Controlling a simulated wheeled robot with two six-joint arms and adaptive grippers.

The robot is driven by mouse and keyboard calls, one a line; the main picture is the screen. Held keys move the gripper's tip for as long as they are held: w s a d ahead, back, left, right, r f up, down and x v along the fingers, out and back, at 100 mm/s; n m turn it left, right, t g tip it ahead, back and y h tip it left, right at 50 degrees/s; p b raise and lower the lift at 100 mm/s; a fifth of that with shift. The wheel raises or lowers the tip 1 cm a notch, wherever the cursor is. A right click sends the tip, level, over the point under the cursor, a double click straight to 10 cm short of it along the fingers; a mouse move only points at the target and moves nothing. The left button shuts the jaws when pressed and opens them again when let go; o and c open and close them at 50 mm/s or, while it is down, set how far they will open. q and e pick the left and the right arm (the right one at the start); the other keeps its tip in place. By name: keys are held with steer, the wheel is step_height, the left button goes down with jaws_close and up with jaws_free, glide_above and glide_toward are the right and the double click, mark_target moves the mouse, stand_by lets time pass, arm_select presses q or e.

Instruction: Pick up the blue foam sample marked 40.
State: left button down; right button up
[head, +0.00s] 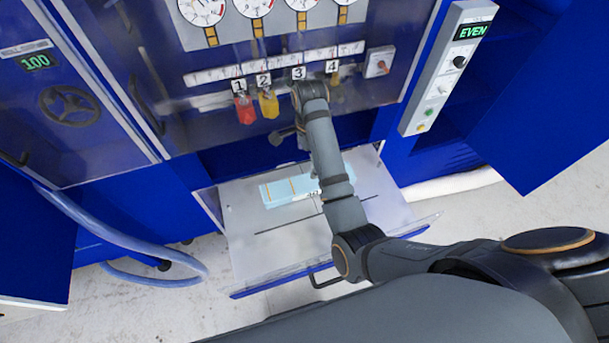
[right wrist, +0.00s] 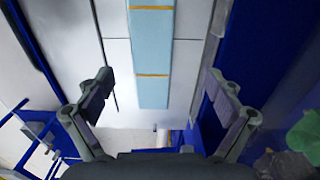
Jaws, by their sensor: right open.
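The light blue foam sample (head: 277,195) lies flat on the pulled-out grey tray (head: 245,225). It has orange lines across it, and my right forearm hides its right part. A dark mark at its right end is partly covered and hard to read. In the right wrist view the foam (right wrist: 152,50) runs lengthwise between the spread fingers of my right gripper (right wrist: 158,95). Those fingers are open, empty and apart from the foam. In the head view my right gripper (head: 286,133) is beyond the tray, mostly hidden by its own wrist. My left gripper is not in view.
A control box (head: 448,70) reads EVEN. A pale blue hose (head: 110,240) loops at left. The tray has a front handle (head: 325,280).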

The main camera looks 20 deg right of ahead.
mark_target(309, 181)
steer(key=shift+s+d+f+p, duration=0.3)
steer(key=shift+s+f+p, duration=0.15)
steer(key=shift+s+f, duration=0.3)
step_height(309, 181, down, 3)
steer(key=shift+w+a+f+p, duration=0.1)
steer(key=shift+w+f+p, duration=0.05)
steer(key=shift+p, duration=0.15)
steer(key=shift+w+f, duration=0.15)
steer(key=shift+s+a+f+p, duration=0.1)
steer(key=shift+a+f+p, duration=0.05)
steer(key=shift+f+p, duration=0.3)
steer(key=shift+s+a+f+p, duration=0.1)
steer(key=shift+f+p, duration=0.25)
steer(key=shift+p, duration=0.1)
step_height(309, 181, down, 3)
steer(key=shift+s+r+p, duration=0.15)
steer(key=shift+p, duration=0.15)
steer(key=shift+f, duration=0.4)
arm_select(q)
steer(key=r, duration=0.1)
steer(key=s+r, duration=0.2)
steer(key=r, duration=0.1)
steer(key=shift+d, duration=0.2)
arm_select(e)
steer(key=c, duration=1)
